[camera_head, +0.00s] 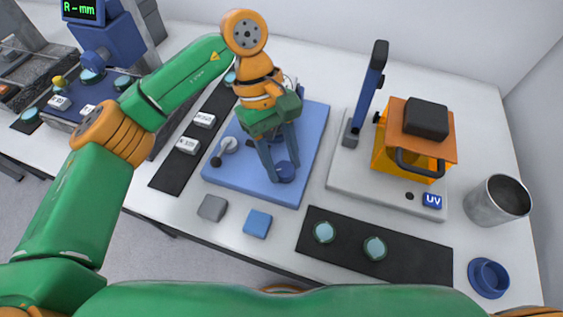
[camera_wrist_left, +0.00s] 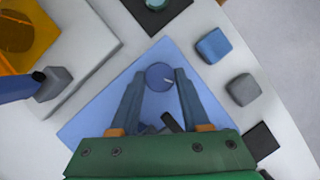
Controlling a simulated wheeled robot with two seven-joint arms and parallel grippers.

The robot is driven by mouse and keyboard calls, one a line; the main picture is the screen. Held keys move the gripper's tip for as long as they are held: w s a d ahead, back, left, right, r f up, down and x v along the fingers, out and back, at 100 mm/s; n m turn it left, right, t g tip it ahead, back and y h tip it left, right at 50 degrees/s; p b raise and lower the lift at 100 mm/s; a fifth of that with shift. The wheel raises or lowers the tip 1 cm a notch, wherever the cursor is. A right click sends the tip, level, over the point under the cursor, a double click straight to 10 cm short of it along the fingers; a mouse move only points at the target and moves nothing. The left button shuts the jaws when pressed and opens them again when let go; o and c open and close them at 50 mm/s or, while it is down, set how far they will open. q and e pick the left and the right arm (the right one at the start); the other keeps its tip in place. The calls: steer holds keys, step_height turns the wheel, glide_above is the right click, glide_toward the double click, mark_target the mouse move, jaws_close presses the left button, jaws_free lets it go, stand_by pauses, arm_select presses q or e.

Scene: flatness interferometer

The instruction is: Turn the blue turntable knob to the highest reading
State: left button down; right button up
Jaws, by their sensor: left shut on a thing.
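The blue turntable knob (camera_head: 285,172) stands near the front of a flat blue base plate (camera_head: 310,130). My left gripper (camera_head: 283,165) reaches down over the plate and is shut on the knob. In the left wrist view the round knob (camera_wrist_left: 159,76) sits between the two fingertips (camera_wrist_left: 160,78), with a short pale mark on its top. A display (camera_head: 80,10) at the upper left shows "R - mm" in green, with no number. The arm hides the back of the base plate. My right gripper is not in view.
Grey (camera_head: 212,208) and blue (camera_head: 257,223) blocks lie in front of the plate. A black mat (camera_head: 400,252) holds two pale discs. To the right stand an orange UV box (camera_head: 428,148), a metal cup (camera_head: 497,200) and a blue ring-shaped dish (camera_head: 489,277).

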arm_select(q)
steer(key=shift+m, duration=0.3)
steer(key=shift+f, duration=0.1)
steer(key=shift+c, duration=1.9)
jaws_free()
steer(key=v, duration=0.7)
steer(key=shift+d, duration=0.15)
